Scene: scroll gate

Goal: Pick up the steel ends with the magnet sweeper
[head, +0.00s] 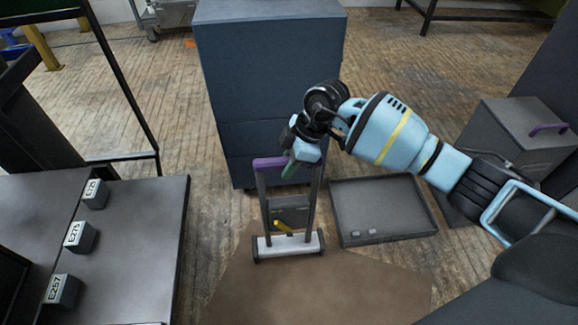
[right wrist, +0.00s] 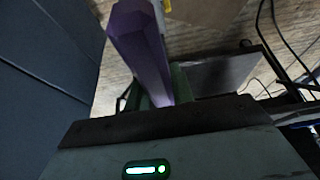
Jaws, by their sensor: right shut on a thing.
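The magnet sweeper has a purple handle (head: 270,162), two dark uprights and a pale bar (head: 288,245) at the bottom with a yellow lever (head: 283,228) above it. It stands upright over the far edge of a brown mat. My right gripper (head: 292,164) is shut on the right part of the handle. In the right wrist view the purple handle (right wrist: 140,50) lies between the green fingers. Two small grey pieces (head: 364,232) lie in the dark tray (head: 385,190) right of the sweeper; I cannot tell whether they are steel ends. My left gripper is not in view.
The brown mat (head: 310,285) covers the floor in front. A blue-grey cabinet (head: 270,80) stands behind the sweeper. A dark table (head: 130,230) with labelled blocks (head: 80,236) is at the left. A grey box (head: 515,130) with a purple handle is at the right.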

